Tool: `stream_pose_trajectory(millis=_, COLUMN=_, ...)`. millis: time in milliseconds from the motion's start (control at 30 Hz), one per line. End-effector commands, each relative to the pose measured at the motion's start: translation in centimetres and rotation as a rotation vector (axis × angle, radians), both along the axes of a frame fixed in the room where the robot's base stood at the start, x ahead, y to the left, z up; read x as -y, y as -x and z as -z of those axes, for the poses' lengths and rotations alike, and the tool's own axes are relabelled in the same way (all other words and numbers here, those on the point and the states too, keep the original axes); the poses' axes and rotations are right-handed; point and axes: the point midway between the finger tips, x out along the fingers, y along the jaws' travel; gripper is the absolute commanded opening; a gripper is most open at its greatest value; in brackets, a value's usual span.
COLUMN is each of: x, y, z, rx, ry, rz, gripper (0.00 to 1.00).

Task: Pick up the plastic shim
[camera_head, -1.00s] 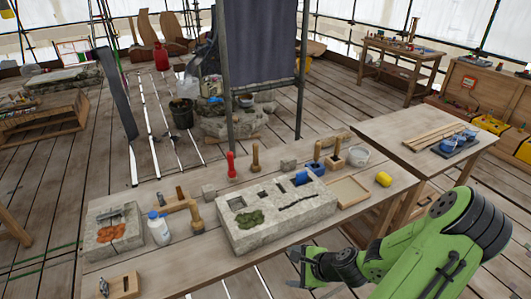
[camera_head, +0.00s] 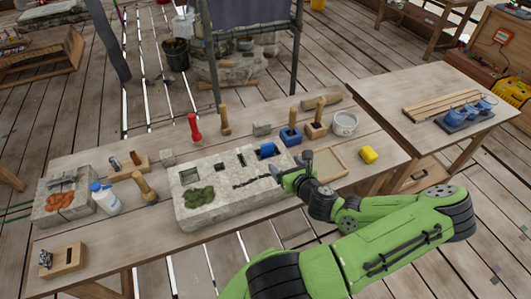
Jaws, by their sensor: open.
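A small blue piece (camera_head: 267,150), possibly the plastic shim, lies at the back right of the pale stone block (camera_head: 208,214) on the workbench. It is too small for me to be sure what it is. The block has several dark recesses, a green patch (camera_head: 199,196) and a dark crack. My gripper (camera_head: 284,174) is open over the right end of the block, in front of and a little right of the blue piece. I see nothing between its fingers. Its fingers are small in the picture, and whether they touch the block is unclear.
Behind the gripper stand a blue block with a wooden-handled tool (camera_head: 291,137), a wooden holder (camera_head: 315,130) and a white bucket (camera_head: 345,124). A shallow wooden tray (camera_head: 328,163) and a yellow item (camera_head: 368,155) lie right. A white bottle (camera_head: 105,199) stands left.

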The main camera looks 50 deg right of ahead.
Motion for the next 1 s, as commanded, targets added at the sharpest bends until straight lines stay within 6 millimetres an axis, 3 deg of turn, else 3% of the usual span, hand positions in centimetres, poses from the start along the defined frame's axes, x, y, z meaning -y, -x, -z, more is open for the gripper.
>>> stream_pose_trajectory(millis=33, x=0.2, y=-0.4, z=1.3, rx=-0.005, ry=0.008, rz=-0.005, gripper=0.83)
stream_pose_trajectory(millis=300, x=0.7, y=-2.2, z=2.4, rx=-0.013, ry=-0.005, rz=-0.014, gripper=0.83)
stream_pose_trajectory(millis=533, x=1.6, y=-3.5, z=1.9, rx=0.003, ry=0.015, rz=-0.009, gripper=0.83)
stream_pose_trajectory(millis=700, x=3.3, y=-6.4, z=2.7, rx=0.008, ry=0.007, rz=-0.008, gripper=0.83)
stream_pose_trajectory(millis=1000, x=5.6, y=-9.8, z=4.2, rx=0.008, ry=0.007, rz=-0.006, gripper=0.83)
